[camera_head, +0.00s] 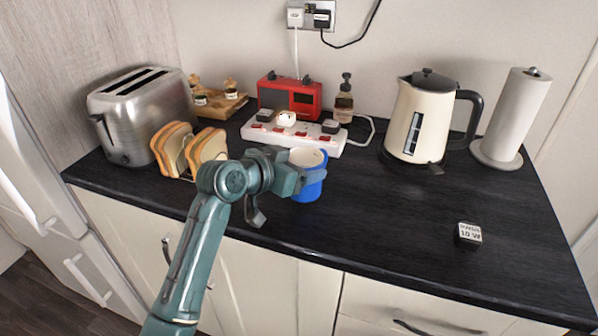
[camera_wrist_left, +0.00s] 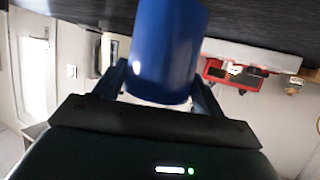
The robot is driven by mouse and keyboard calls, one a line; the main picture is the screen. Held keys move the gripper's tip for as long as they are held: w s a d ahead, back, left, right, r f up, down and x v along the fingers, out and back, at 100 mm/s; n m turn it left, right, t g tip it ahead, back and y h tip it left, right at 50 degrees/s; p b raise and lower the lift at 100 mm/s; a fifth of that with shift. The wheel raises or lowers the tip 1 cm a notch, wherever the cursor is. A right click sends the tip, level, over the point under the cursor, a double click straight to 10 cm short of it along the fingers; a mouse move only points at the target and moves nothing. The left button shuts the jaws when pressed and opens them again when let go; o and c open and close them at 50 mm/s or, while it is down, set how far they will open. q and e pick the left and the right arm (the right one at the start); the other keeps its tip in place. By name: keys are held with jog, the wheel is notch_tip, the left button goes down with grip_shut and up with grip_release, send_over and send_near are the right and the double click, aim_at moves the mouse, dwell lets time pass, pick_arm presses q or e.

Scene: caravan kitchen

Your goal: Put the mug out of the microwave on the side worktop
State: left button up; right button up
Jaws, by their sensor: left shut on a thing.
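A blue mug (camera_head: 309,188) with a pale inside is at the front middle of the black worktop (camera_head: 390,230). My left gripper (camera_head: 312,178) is shut on the mug, its fingers on either side of the mug's body. In the left wrist view the blue mug (camera_wrist_left: 168,50) sits between the two fingers of the gripper (camera_wrist_left: 165,88). The mug is upright on or just above the worktop; I cannot tell if its base touches. The microwave is not in view. My right gripper is not in view.
A power strip (camera_head: 335,142) and red radio (camera_head: 290,95) stand behind the mug. Toast in a rack (camera_head: 190,152) and a toaster (camera_head: 143,112) are left. The worktop between mug and block is clear.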

pick_arm(q)
jog(key=shift+f, duration=0.75)
jog(key=o, duration=1.3)
jog(key=shift+f, duration=0.2)
jog(key=shift+r, duration=0.1)
jog(key=shift+s+a+r, duration=0.1)
jog(key=shift+s+a, duration=0.05)
jog(key=v, duration=1.1)
jog(key=shift+s+a, duration=0.2)
jog(key=shift+s, duration=0.05)
